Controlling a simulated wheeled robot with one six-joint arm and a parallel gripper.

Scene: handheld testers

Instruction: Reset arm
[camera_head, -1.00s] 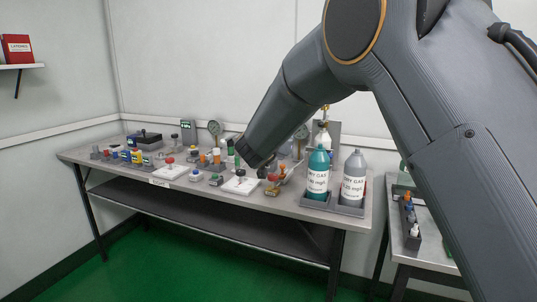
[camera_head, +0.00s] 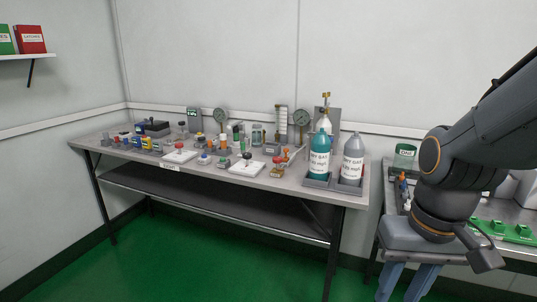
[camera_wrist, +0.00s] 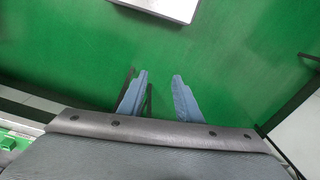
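My gripper (camera_head: 404,284) hangs at the lower right of the head view, fingers pointing down, in front of the right-hand table. In the wrist view my gripper (camera_wrist: 160,82) shows two blue fingers apart, with green floor between them. It is open and empty. The arm comes in from the right edge and is clear of the long grey bench (camera_head: 210,182).
The bench carries a teal gas cylinder (camera_head: 319,156), a grey gas cylinder (camera_head: 353,158), gauges and several small testers. A right-hand table (camera_head: 484,208) holds green parts (camera_head: 518,232) and a green-banded container (camera_head: 404,157). Green floor (camera_head: 190,265) in front of the bench is open.

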